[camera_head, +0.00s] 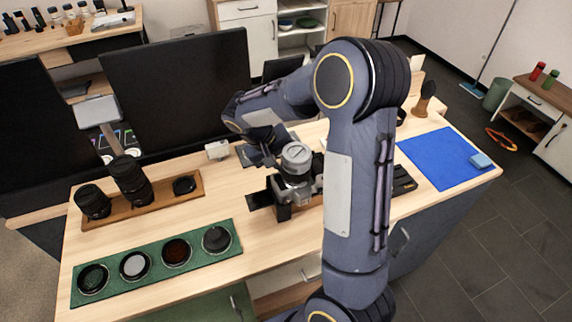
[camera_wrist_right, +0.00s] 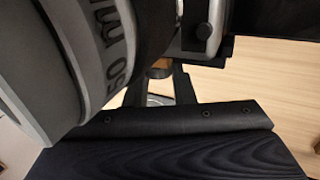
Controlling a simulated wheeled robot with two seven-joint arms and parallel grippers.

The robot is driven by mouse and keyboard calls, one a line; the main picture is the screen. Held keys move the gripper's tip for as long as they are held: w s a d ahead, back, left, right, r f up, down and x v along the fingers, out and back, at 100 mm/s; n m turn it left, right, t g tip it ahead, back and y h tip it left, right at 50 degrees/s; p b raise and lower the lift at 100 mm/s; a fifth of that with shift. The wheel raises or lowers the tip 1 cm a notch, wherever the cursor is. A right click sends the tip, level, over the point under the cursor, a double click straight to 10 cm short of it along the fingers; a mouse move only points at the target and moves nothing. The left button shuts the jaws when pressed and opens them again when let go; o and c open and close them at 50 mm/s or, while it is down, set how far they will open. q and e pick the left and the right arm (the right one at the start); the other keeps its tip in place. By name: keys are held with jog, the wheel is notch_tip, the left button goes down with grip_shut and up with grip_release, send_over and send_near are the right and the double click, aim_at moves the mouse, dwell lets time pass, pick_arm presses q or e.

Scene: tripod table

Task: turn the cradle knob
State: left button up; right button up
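A grey camera with a large upright lens (camera_head: 297,160) sits on a dark cradle (camera_head: 283,211) near the middle of the table. The knob cannot be made out clearly in the head view. My right arm reaches over the table, and its gripper (camera_head: 262,148) is just behind and left of the camera. In the right wrist view, the grey lens barrel with "50 m" lettering (camera_wrist_right: 75,60) fills the left. The two dark fingers (camera_wrist_right: 160,85) stand apart, with a small brown and dark part (camera_wrist_right: 160,68) at their tips. Whether they grip it is unclear. My left gripper is out of view.
A wooden tray (camera_head: 142,208) with black lenses and a green tray (camera_head: 158,265) with several round filters lie at left. A blue mat (camera_head: 438,160) with a light-blue block (camera_head: 481,161) is at right. A small white box (camera_head: 217,150) stands behind, near dark monitors (camera_head: 180,90).

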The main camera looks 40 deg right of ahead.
jog(key=shift+c, duration=1.4)
jog(key=shift+d+r+y+p, duration=0.15)
jog(key=shift+y+p, duration=0.15)
jog(key=shift+y, duration=0.1)
jog(key=y, duration=0.2)
jog(key=t+y+p, duration=0.1)
jog(key=y, duration=0.1)
jog(key=t+y, duration=0.1)
jog(key=y, duration=0.1)
jog(key=shift+s+d+p, duration=0.1)
jog(key=shift+d+p, duration=0.25)
jog(key=shift+p, duration=0.05)
jog(key=o, duration=0.7)
